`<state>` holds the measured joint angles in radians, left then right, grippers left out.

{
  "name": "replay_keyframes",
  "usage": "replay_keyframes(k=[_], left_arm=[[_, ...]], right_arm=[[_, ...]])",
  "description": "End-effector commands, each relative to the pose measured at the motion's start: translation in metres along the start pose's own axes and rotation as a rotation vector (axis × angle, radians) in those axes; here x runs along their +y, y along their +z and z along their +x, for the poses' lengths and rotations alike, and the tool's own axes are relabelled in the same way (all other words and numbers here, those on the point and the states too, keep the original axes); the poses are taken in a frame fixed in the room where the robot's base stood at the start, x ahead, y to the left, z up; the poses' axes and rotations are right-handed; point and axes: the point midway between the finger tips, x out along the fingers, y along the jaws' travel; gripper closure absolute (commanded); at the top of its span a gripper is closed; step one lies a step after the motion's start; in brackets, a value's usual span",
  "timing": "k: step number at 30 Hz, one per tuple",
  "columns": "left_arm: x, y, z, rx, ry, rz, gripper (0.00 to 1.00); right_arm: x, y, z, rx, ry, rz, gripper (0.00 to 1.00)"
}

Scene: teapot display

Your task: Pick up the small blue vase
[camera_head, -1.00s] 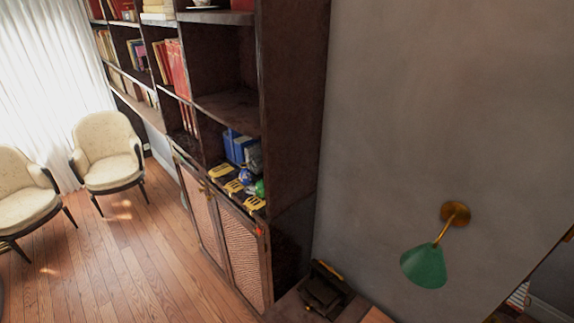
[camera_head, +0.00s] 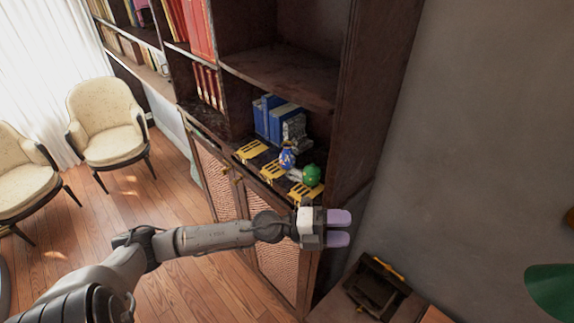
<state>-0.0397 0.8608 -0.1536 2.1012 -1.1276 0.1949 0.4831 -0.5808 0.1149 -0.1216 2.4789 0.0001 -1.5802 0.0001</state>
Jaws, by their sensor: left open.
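The small blue vase (camera_head: 287,158) stands on the shelf above the cabinet doors, close to the shelf's front edge. A green round teapot or pot (camera_head: 311,175) is just to its right. My left gripper (camera_head: 340,229) is open and empty, with two pale purple fingers pointing right. It is below and to the right of the vase in the picture, in front of the cabinet, and apart from it. My right gripper does not show.
Yellow cards (camera_head: 250,150) lie along the shelf's front edge. Blue books (camera_head: 268,117) stand behind the vase. The bookcase's side panel (camera_head: 375,100) rises to the right. A dark box (camera_head: 377,286) sits on a low table. Two cream chairs (camera_head: 108,120) stand at left.

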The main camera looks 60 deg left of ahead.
Motion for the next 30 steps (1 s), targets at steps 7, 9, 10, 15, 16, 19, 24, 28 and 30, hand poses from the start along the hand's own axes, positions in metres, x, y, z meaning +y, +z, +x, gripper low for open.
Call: replay_keyframes(k=[7, 9, 10, 15, 16, 19, 24, 28, 30], left_arm=[[0.040, 0.068, -0.042, 0.253, 0.610, 0.424, 0.33], [0.042, 0.098, -0.066, 0.249, 0.802, 0.496, 0.33], [0.041, 0.111, -0.076, 0.239, 0.881, 0.520, 0.33], [0.018, 0.172, -0.138, 0.123, 1.260, 0.589, 0.33], [0.013, 0.180, -0.148, 0.098, 1.311, 0.594, 0.33], [-0.004, 0.200, -0.175, 0.024, 1.448, 0.594, 0.33], [-0.024, 0.217, -0.199, -0.055, 1.565, 0.583, 0.33], [-0.031, 0.231, -0.200, -0.074, 1.587, 0.577, 0.33], [-0.032, 0.240, -0.196, -0.073, 1.588, 0.575, 0.33]], right_arm=[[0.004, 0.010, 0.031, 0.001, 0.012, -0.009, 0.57], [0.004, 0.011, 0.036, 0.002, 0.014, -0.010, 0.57], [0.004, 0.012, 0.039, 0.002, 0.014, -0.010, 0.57], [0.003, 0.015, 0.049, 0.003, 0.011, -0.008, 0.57], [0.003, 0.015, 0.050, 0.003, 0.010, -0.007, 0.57], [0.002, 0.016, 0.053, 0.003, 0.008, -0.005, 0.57], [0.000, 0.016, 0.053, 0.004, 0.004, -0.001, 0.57], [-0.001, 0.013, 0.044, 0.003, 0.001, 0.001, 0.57], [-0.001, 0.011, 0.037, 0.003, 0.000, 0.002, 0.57]])
